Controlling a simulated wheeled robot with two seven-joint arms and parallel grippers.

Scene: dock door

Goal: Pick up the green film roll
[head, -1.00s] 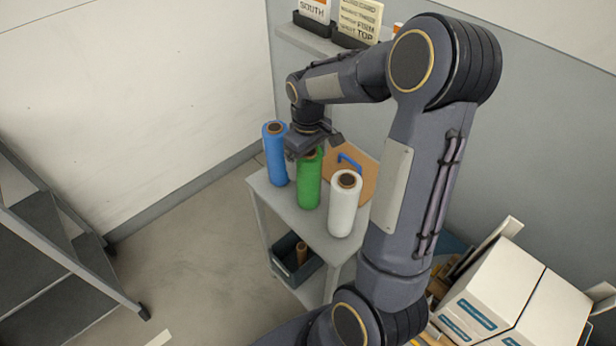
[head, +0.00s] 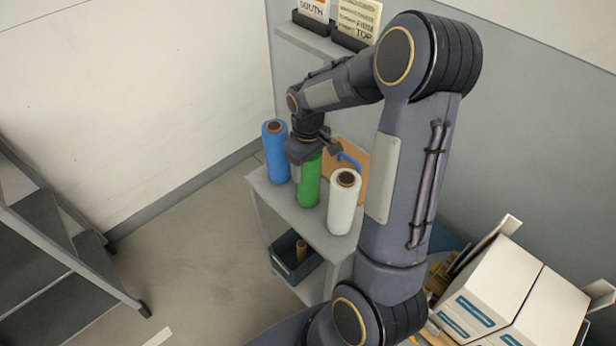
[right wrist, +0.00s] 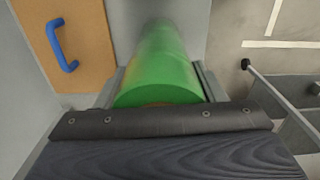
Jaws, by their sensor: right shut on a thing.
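The green film roll (head: 308,182) stands upright on the grey stand between a blue roll (head: 275,152) and a white roll (head: 343,202). My right gripper (head: 306,154) comes down on it from above and is shut on its upper end. In the right wrist view the green roll (right wrist: 160,75) lies between the two fingers; its near end is partly hidden by the gripper's body. I cannot tell whether its base touches the stand top. My left gripper is not in view.
A brown board with a blue handle (head: 349,161) is behind the rolls. A dark bin (head: 290,262) sits on the lower shelf. White boxes (head: 490,285) are at lower right, and grey steps (head: 50,235) at left. Open floor lies between the steps and stand.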

